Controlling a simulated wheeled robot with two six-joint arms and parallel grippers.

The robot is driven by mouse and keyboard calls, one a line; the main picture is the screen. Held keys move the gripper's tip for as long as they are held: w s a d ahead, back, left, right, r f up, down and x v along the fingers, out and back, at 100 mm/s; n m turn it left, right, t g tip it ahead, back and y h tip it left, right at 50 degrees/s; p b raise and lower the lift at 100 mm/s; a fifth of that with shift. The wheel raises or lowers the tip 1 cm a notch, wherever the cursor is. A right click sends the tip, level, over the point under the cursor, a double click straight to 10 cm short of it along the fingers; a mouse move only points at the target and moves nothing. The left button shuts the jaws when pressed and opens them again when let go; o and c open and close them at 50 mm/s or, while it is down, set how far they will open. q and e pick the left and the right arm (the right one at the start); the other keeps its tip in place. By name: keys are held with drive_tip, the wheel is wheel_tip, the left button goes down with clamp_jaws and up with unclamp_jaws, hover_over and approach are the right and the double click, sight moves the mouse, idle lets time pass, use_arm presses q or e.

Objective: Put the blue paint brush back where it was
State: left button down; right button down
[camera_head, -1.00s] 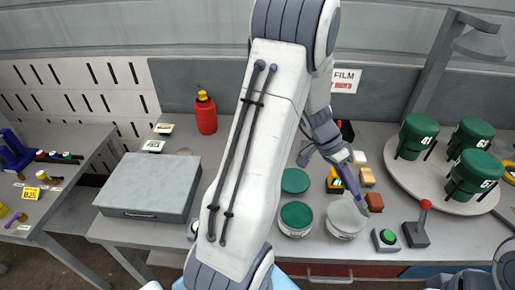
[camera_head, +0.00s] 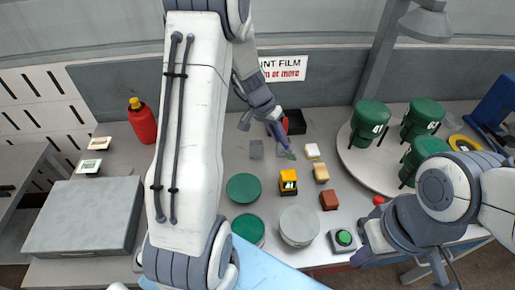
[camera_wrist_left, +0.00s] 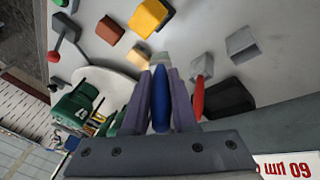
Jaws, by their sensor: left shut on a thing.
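My left gripper (camera_head: 272,122) is shut on the blue paint brush (camera_wrist_left: 160,95), near the back of the table. In the left wrist view the blue handle stands between the two fingers. In the head view the brush's lower end (camera_head: 288,153) points down toward the table; I cannot tell whether it touches. A red-handled thing (camera_wrist_left: 198,97), possibly another brush, is beside it, next to a grey block (camera_wrist_left: 202,65) and a dark open box (camera_head: 297,122). Another grey block (camera_head: 256,149) lies to the left. My right gripper (camera_head: 364,247) is near the green button; its opening is unclear.
Yellow (camera_head: 288,180), tan (camera_head: 321,173), white (camera_head: 312,151) and red-brown (camera_head: 329,201) blocks stand near the brush. Paint cans with a green lid (camera_head: 243,189) and a grey lid (camera_head: 299,225) are in front. A turntable (camera_head: 350,160) with green containers is at the right.

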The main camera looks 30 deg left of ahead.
use_arm(q)
drive_tip(key=w+a+r+n+g+y+p, duration=0.2)
drive_tip(key=w+a+n+y+p, duration=0.3)
drive_tip(key=a, duration=0.5)
wheel_tip(320, 180, down, 10)
drive_tip(key=a+n+h+p, duration=0.1)
drive_tip(key=p, duration=0.2)
drive_tip(key=shift+w+a+f+n+g, duration=0.15)
drive_tip(key=shift+w+a+n+g, duration=0.15)
drive_tip(key=shift+n+g, duration=0.1)
drive_tip(key=shift+f, duration=0.2)
drive_tip(key=c, duration=0.7)
unclamp_jaws()
drive_tip(key=shift+r, duration=0.1)
